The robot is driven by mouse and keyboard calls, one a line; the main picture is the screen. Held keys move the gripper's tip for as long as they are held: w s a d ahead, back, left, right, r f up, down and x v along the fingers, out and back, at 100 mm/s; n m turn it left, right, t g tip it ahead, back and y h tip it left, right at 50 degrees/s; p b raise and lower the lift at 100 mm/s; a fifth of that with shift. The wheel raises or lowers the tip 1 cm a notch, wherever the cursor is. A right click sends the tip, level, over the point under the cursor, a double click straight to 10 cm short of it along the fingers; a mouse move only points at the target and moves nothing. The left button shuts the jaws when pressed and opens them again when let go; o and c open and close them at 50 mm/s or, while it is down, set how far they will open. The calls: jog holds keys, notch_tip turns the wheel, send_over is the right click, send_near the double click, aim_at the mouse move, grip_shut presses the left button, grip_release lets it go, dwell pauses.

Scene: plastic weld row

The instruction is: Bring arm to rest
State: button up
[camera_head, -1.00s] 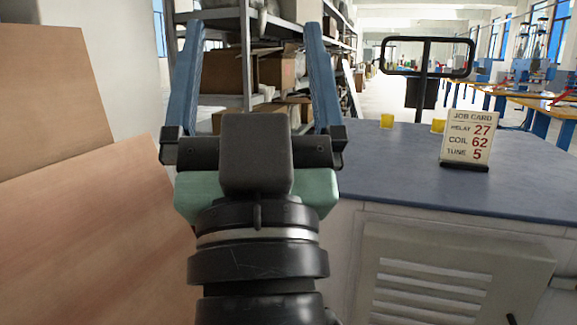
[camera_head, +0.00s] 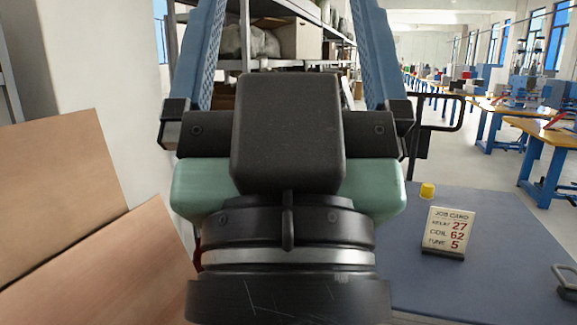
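My gripper (camera_head: 288,20) fills the middle of the head view, close to the camera. Its two blue fingers stand wide apart and run up past the top edge of the picture, so the fingertips are cut off. Nothing shows between the parts of the fingers in view except the shelving behind. The black and green wrist of my arm hides what lies directly behind it.
A blue-topped bench (camera_head: 490,235) is at the right, bearing a job card (camera_head: 448,232) reading 27, 62, 5, a yellow cup (camera_head: 427,191) and a dark metal handle (camera_head: 565,281). Brown boards (camera_head: 60,190) stand at the left. Metal shelving (camera_head: 285,75) is behind my gripper.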

notch_tip(320, 180, up, 13)
jog(key=p, duration=1.1)
jog(key=shift+r, duration=0.2)
